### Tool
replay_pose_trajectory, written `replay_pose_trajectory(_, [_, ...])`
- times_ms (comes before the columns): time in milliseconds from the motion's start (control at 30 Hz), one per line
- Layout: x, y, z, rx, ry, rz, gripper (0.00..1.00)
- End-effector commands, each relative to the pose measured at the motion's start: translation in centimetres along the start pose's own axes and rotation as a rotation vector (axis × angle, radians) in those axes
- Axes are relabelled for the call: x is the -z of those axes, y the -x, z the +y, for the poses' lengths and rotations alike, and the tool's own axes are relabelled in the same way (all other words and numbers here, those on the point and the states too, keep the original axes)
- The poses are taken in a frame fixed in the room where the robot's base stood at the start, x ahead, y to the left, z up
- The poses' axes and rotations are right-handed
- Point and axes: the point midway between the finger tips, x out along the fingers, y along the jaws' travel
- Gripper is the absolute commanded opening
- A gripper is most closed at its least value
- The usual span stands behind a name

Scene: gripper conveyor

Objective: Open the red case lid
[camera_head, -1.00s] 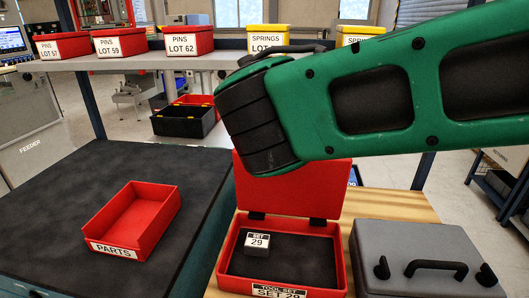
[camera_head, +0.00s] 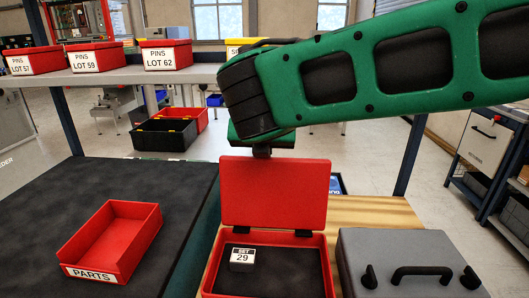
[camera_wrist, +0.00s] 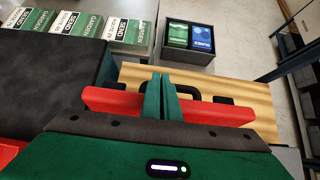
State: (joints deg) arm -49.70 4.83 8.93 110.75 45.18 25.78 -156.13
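The red case (camera_head: 212,268) stands on the wooden table with its red lid (camera_head: 273,193) raised and roughly upright on two black hinges. A small block labelled SET 29 (camera_head: 242,257) lies on the dark floor of the case. My gripper (camera_head: 262,152) is at the lid's top edge, its fingertips hidden behind the lid. In the wrist view, the two green fingers (camera_wrist: 160,97) are together, with at most a thin gap, crossing the red lid (camera_wrist: 110,102). A black handle (camera_wrist: 188,91) shows beside and behind them. I cannot tell whether they hold it.
A grey case (camera_head: 405,255) with a black handle stands right of the red case. A red PARTS tray (camera_head: 110,245) sits on the dark bench at left. Labelled red bins (camera_head: 168,55) line the shelf behind. The dark bench top around the tray is clear.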

Motion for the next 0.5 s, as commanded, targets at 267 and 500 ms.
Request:
replay_pose_trajectory(267, [0.4,1.8,-0.1,0.004,0.004,0.007,0.0])
replay_pose_trajectory(500, [0.1,6.4,0.0,-0.001,0.001,0.002,0.0])
